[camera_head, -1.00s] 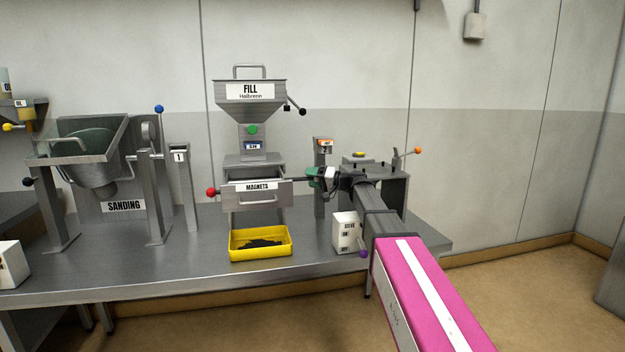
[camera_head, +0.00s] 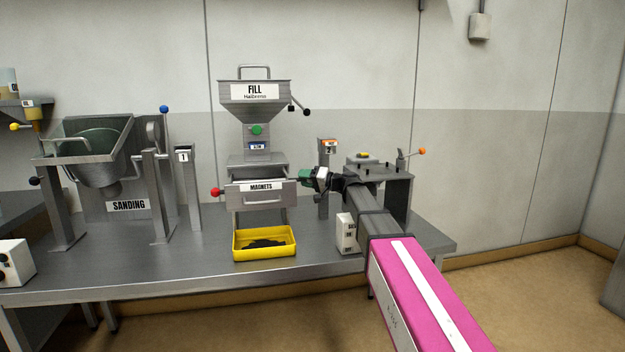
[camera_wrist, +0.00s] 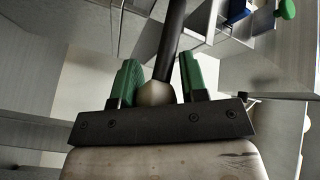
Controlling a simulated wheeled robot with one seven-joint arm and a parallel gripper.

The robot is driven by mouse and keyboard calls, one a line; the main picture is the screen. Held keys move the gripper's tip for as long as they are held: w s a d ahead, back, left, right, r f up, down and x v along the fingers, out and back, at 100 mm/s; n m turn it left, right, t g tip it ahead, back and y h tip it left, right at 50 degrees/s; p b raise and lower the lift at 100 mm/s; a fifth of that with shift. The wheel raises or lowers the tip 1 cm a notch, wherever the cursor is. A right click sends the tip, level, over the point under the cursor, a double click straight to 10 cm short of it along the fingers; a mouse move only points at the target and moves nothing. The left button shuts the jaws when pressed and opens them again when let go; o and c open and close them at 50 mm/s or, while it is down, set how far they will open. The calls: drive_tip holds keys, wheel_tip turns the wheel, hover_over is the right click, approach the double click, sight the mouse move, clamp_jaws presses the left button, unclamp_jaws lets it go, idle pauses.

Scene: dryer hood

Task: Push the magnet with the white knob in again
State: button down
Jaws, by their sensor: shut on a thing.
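The magnet housing labelled MAGNETS (camera_head: 261,203) sits under the FILL hopper in the head view. My gripper (camera_head: 305,177) is at its right side, close to the housing wall. In the wrist view the green fingers of my gripper (camera_wrist: 159,78) stand on both sides of the white knob (camera_wrist: 154,94) and are shut on it. A dark rod (camera_wrist: 172,40) runs from the knob toward the housing. In the head view the knob is hidden by the fingers, and little of the rod shows. A red knob (camera_head: 215,191) sticks out at the housing's left side.
A yellow tray (camera_head: 264,254) with dark material stands below the housing. A white switch box (camera_head: 346,233) is beneath my arm. A post with an orange label (camera_head: 327,150) stands behind my gripper, and a metal stand (camera_head: 385,172) is to the right.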

drive_tip(key=shift+f, duration=0.25)
drive_tip(key=c, duration=0.8)
unclamp_jaws()
drive_tip(key=shift+r, duration=0.1)
drive_tip(key=v, duration=1)
drive_tip(key=shift+s+d, duration=0.1)
drive_tip(key=shift+d, duration=0.3)
